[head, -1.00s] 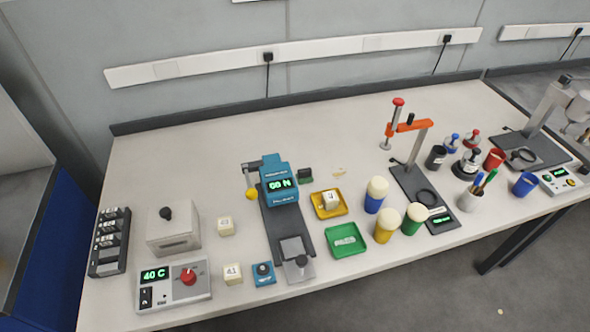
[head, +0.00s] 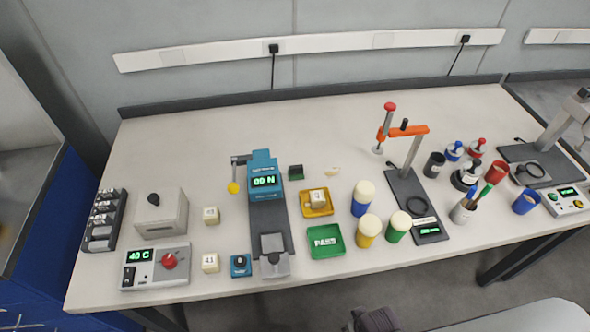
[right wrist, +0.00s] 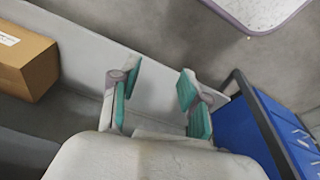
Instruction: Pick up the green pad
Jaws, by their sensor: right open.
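A cylinder with a green base and a cream rounded top (head: 398,227) stands upright near the front of the bench, just right of a similar yellow one (head: 369,231) and in front of a blue one (head: 361,198). It best fits the green pad. A shallow green tray marked PADS (head: 326,241) lies to its left. My right gripper (right wrist: 160,92) is open and empty in the right wrist view, its teal-lined fingers apart above a grey floor area. A dark part of my right arm shows at the bottom of the head view, off the bench. My left gripper is not in view.
A yellow tray (head: 316,202) with a cream block stands behind the green tray. A force tester (head: 265,185) is left and an orange-armed stand (head: 412,165) right of the cylinders. The right wrist view shows a cardboard box (right wrist: 25,65) and a blue container (right wrist: 285,125).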

